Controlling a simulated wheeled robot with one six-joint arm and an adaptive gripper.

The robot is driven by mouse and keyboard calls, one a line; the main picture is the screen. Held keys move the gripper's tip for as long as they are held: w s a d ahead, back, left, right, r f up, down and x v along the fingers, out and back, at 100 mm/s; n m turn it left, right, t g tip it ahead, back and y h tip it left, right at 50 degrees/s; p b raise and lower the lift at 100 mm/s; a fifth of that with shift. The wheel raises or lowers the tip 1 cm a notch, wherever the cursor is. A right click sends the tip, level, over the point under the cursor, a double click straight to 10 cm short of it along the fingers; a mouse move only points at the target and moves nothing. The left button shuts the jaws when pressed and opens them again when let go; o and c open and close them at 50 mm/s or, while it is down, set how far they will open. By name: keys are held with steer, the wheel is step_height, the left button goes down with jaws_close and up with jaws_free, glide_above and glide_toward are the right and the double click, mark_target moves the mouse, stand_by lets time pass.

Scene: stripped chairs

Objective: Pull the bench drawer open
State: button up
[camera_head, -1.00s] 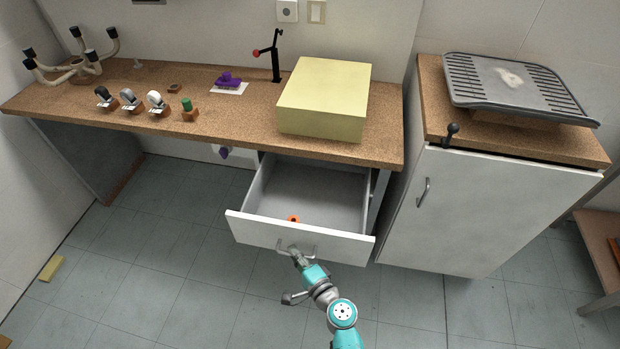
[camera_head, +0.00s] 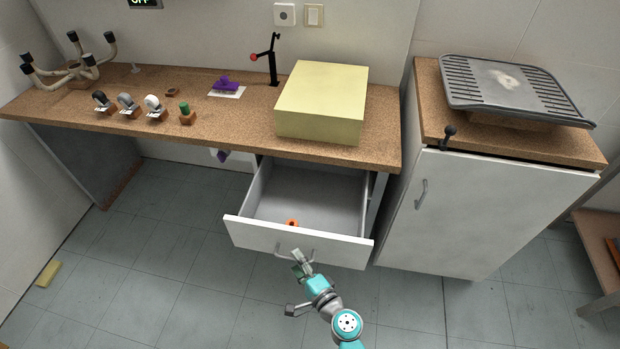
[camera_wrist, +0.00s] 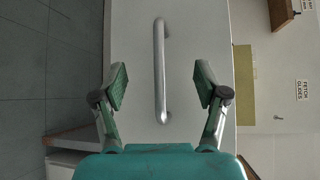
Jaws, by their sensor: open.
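The bench drawer (camera_head: 300,243) stands pulled out from under the right part of the bench, with its grey inside showing. A small orange thing (camera_head: 292,223) lies in it near the front panel. The bar handle (camera_head: 295,254) is on the outer face of the front panel. My gripper (camera_head: 301,262) is just in front of the handle. In the wrist view the handle (camera_wrist: 160,70) runs upright in the picture, and the open, empty fingers of my gripper (camera_wrist: 160,88) stand on either side of its lower part. No finger visibly touches it.
The cork-topped bench (camera_head: 215,125) bears a yellow block (camera_head: 322,100), several casters and a chair base (camera_head: 70,65). A white cabinet (camera_head: 490,210) with a chair seat on top stands close on the right. Open tiled floor (camera_head: 170,270) lies left of the drawer.

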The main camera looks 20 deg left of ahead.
steer(key=shift+v, duration=1.85)
steer(key=s+d+f+n+t+h, duration=0.15)
steer(key=s+d+h, duration=0.25)
steer(key=s+d, duration=0.6)
steer(key=s+d+n+t+h, duration=0.15)
steer(key=s+d+h, duration=0.4)
steer(key=d, duration=0.95)
steer(key=s+d+r+n+t+h, duration=0.1)
steer(key=s+d+r, duration=0.3)
steer(key=s+r, duration=0.4)
steer(key=s+d+r+n+t+h, duration=0.1)
steer(key=s+d+r+n+h, duration=0.2)
steer(key=s+r, duration=0.5)
step_height(320, 180, up, 5)
steer(key=d+n, duration=0.1)
steer(key=d, duration=0.1)
steer(key=shift+d+t, duration=0.3)
steer(key=shift+t, duration=0.1)
